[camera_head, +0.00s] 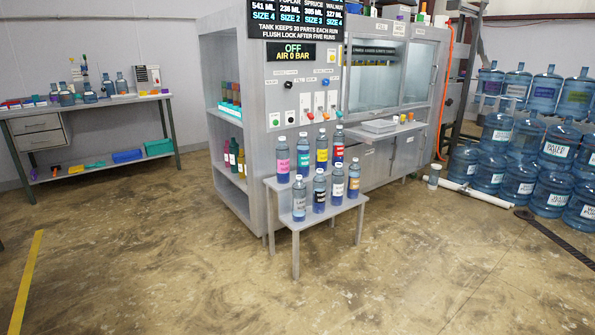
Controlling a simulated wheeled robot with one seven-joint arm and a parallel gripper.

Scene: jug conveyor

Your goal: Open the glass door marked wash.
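A large grey machine (232,75) stands at the centre back. Its front has a large glass pane (373,82) and a narrower glass pane (419,72) to its right, above a ledge. I cannot read the word wash on either pane, so I cannot tell which is the marked door. Neither pane clearly shows a gap or a swung-out edge. My gripper is not in view.
A two-step grey stand (284,220) with several labelled bottles stands before the machine. A control panel (305,85) reads OFF, AIR 0 BAR. Stacked water jugs (549,149) and a white pipe (478,192) are at right. A workbench (95,103) is at left. The foreground floor is clear.

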